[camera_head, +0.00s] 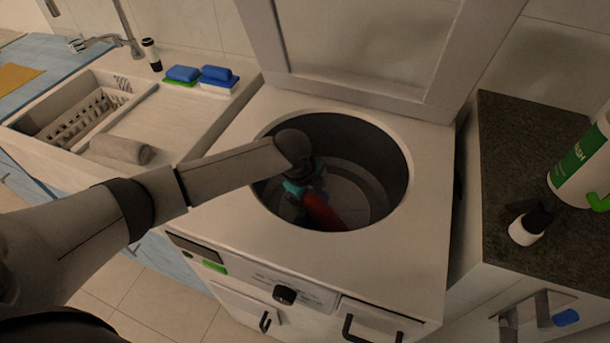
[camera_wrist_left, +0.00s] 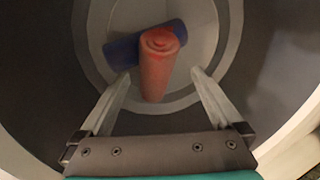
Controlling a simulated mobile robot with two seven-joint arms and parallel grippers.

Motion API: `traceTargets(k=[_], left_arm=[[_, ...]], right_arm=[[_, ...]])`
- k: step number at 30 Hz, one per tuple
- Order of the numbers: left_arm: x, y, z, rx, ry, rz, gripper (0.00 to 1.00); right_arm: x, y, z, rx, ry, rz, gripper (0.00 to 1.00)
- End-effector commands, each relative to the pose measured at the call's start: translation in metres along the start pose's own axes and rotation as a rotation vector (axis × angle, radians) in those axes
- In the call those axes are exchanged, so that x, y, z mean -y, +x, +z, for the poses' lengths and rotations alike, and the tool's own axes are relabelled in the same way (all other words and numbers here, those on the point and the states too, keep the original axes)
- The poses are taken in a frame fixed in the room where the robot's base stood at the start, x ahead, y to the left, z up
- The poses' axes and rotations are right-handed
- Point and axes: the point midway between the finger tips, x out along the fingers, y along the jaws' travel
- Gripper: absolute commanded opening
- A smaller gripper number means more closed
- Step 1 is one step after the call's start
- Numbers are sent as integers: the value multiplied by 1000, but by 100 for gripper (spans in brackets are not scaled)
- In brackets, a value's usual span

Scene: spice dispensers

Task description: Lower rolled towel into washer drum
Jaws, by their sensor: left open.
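The washer drum (camera_head: 396,185) is open at the top. My left arm reaches into it, with the left gripper (camera_head: 300,188) partly hidden behind my own wrist in the head view. A red rolled towel (camera_head: 322,212) is inside the drum. In the left wrist view the red roll (camera_wrist_left: 160,70) lies between the spread fingers of the left gripper (camera_wrist_left: 160,82), with gaps on both sides. A blue roll (camera_wrist_left: 122,53) lies across behind it at the drum bottom. A grey rolled towel (camera_head: 122,149) lies on the sink drainboard. My right gripper is not visible.
The raised washer lid (camera_head: 365,45) stands behind the drum. At left are the sink basket (camera_head: 95,112) and blue sponges (camera_head: 218,74). At right, a white and green bottle (camera_head: 585,160) and a small black and white item (camera_head: 530,222) are on a dark counter.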

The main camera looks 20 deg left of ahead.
Motion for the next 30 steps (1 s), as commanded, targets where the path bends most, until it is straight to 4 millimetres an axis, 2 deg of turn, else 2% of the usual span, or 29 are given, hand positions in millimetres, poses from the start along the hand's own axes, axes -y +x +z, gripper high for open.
traceTargets(k=[12,18,24,30], left_arm=[[1,-88,1,1,1,-3,100],[1,-121,1,2,0,-2,100],[0,-136,1,1,-1,-1,100],[0,-137,0,1,-1,0,100]], right_arm=[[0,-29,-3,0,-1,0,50],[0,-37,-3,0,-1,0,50],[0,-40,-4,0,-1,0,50],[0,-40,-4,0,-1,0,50]])
